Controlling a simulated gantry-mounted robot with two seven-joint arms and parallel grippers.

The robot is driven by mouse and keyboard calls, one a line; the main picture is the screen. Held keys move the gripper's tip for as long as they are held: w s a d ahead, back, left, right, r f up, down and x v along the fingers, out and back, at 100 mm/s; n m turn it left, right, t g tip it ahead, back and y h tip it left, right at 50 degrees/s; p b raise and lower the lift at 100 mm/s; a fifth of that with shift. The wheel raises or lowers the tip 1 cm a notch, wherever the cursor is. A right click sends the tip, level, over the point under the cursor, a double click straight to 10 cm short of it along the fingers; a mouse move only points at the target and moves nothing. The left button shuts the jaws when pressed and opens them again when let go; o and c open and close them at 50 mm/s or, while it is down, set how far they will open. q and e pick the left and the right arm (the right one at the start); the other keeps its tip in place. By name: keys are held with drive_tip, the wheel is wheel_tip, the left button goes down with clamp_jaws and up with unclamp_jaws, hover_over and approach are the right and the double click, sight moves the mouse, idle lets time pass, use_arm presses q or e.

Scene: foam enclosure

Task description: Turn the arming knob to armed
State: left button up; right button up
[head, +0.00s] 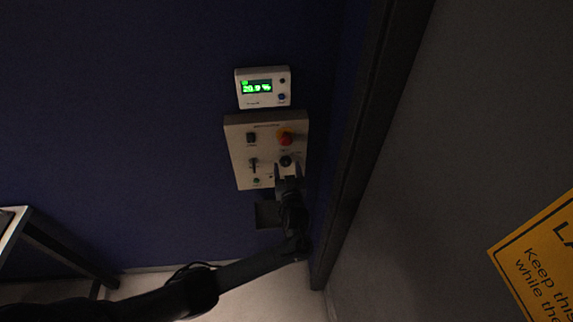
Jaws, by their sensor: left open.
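The arming knob (286,161) is a small dark round knob at the lower right of a beige control panel (240,165) on the dark blue wall. Its pointer direction is too small to read. My left gripper (287,170) is open just below the knob, with its two fingertips pointing up toward it. I cannot tell whether the fingers touch the knob. The gripper hides the panel's lower right corner. My right gripper is not in view.
A red emergency button (285,137) sits just above the knob. A black switch (251,138) and a lever (253,163) are on the panel's left. A display box (263,87) with green digits hangs above. A dark post (362,140) stands close on the right.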

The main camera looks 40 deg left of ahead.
use_arm(q)
drive_tip(key=shift+x, duration=1.15)
drive_tip(key=shift+d, duration=0.1)
drive_tip(key=c, duration=1)
